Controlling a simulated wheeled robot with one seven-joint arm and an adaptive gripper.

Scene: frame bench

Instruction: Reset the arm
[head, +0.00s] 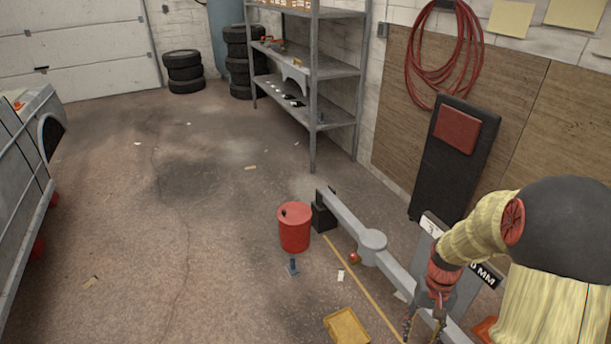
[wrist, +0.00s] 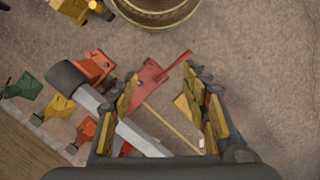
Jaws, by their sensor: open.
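My arm, in a yellow sleeve with a dark shoulder, reaches down at the right of the head view. My gripper (head: 425,325) is low over the grey beam of the bench (head: 345,215). In the wrist view my gripper (wrist: 163,88) is open, with its yellow-padded fingers apart. A red piece with a thin handle (wrist: 152,76) and the grey bar (wrist: 145,140) show between and beyond the fingers. I cannot tell how far below they lie. Nothing is seen held.
A red drum (head: 295,230), a small blue item (head: 293,267) and a yellow tray (head: 346,327) stand left of the beam. A round wooden container (wrist: 157,12) tops the wrist view. Grey shelving (head: 312,110) stands behind. The floor at left is mostly clear.

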